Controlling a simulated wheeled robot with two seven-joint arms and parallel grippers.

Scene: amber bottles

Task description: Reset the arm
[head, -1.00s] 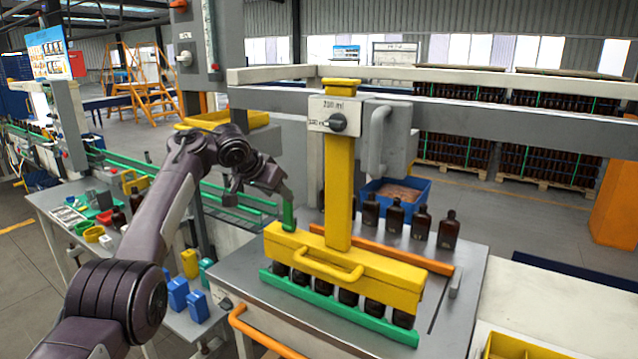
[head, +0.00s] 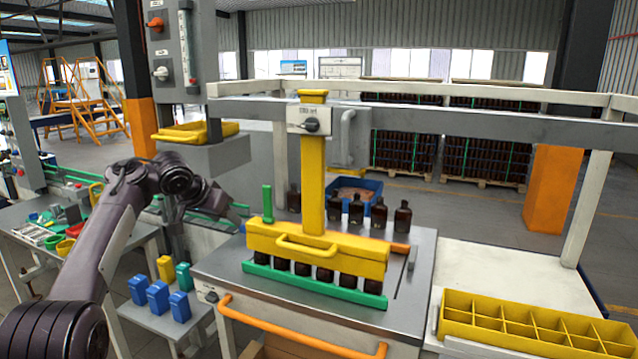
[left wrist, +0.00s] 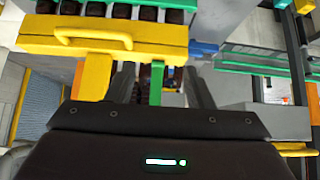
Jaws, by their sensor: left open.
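My left gripper (head: 238,213) is open and empty, just left of the upright green handle (head: 267,204) on the yellow filling head. In the left wrist view the handle (left wrist: 156,85) lies between the spread fingers in the picture, apart from them as far as I can see. The yellow head (head: 320,254) sits over a row of amber bottles behind a green rail (head: 312,285). My left arm reaches in from the left, bent at the elbow. My right gripper is not in view.
Several amber bottles (head: 356,210) stand behind the yellow head. A yellow divided crate (head: 530,325) is at the lower right, its visible cells empty. Blue, yellow and green blocks stand on a low shelf at left. An orange rail (head: 300,330) runs along the table front.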

